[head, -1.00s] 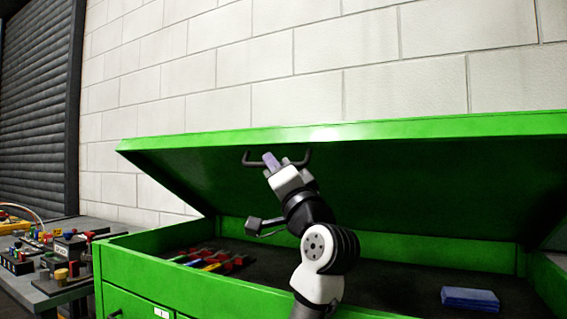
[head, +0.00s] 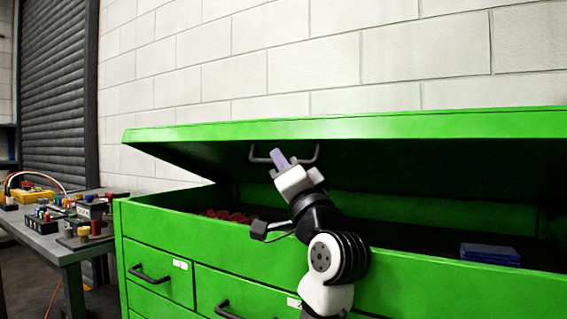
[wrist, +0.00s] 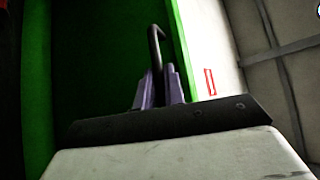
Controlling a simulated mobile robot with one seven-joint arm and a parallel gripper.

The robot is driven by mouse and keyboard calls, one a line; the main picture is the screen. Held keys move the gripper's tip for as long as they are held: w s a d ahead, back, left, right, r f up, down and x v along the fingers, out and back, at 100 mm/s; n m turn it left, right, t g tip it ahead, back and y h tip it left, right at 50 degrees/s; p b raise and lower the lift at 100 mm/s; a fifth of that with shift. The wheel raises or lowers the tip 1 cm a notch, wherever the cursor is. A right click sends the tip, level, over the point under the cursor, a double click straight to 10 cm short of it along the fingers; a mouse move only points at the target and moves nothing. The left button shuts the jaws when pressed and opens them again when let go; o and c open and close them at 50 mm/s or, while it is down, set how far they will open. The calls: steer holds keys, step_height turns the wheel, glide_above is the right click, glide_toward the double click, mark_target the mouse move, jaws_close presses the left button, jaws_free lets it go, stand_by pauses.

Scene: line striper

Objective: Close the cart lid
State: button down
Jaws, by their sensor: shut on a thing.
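The green cart lid (head: 350,129) stands partly open, tilted over the green cart body (head: 150,215). A dark bar handle (head: 312,155) hangs at the lid's front underside. My gripper (head: 279,158) is at the left part of this handle, below the lid's front edge. In the wrist view, the purple fingers of my gripper (wrist: 160,84) are shut around the dark handle (wrist: 154,45), with the green underside of the lid (wrist: 100,60) behind. The exact contact is small in the head view.
Red tools (head: 230,216) and a blue folded cloth or block (head: 489,254) lie inside the cart. Drawers with dark handles (head: 150,274) are on its front. A grey table (head: 60,240) with electrical parts stands at left. A white block wall (head: 300,60) is behind.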

steer(key=shift+w+a+f, duration=0.25)
steer(key=shift+w+a, duration=0.05)
steer(key=c, duration=1.5)
jaws_free()
steer(key=shift+w+f, duration=0.1)
steer(key=shift+w, duration=0.05)
steer(key=shift+d, duration=0.1)
steer(key=shift+s+d+r, duration=0.15)
steer(key=shift+s+r, duration=0.1)
steer(key=shift+s, duration=0.05)
